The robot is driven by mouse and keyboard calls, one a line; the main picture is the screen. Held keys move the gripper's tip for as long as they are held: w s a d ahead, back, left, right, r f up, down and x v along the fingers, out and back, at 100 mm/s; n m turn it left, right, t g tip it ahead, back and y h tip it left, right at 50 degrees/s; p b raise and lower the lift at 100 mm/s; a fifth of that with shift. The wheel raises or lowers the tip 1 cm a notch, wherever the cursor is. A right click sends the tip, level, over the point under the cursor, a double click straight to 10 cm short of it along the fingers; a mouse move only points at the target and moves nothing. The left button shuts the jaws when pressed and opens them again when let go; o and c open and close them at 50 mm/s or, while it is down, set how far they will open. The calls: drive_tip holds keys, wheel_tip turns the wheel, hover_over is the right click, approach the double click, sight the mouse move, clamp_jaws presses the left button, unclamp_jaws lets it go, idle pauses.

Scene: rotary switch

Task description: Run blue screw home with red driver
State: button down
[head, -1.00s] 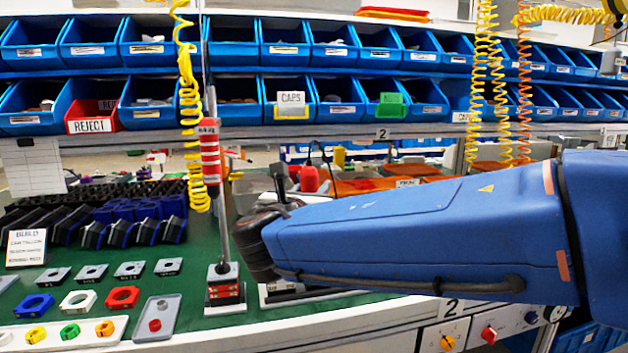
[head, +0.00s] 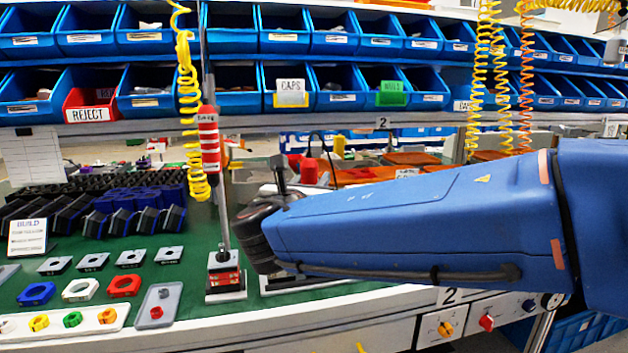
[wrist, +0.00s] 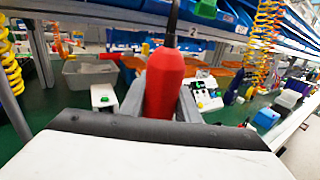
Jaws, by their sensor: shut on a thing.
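My gripper (wrist: 162,100) shows in the wrist view, its grey fingers shut on the red driver (wrist: 165,82). The driver stands up between the fingers, with a dark stem or cord rising from its top. In the head view my blue arm hides the gripper. A red body with a black cord (head: 308,171) shows just above the arm there and looks like the held driver, but I cannot be sure. I cannot make out a blue screw in either view.
A red-and-white striped tool (head: 209,142) hangs upright by a yellow coil, its shaft reaching a small block stand (head: 225,276). Loose nuts and plates lie on the green bench at left. Blue bins (head: 336,88) line the shelves. A grey bin (wrist: 90,74) stands left of the driver.

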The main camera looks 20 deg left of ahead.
drive_tip(key=shift+f, duration=0.95)
idle(3.0)
drive_tip(key=shift+r, duration=2.3)
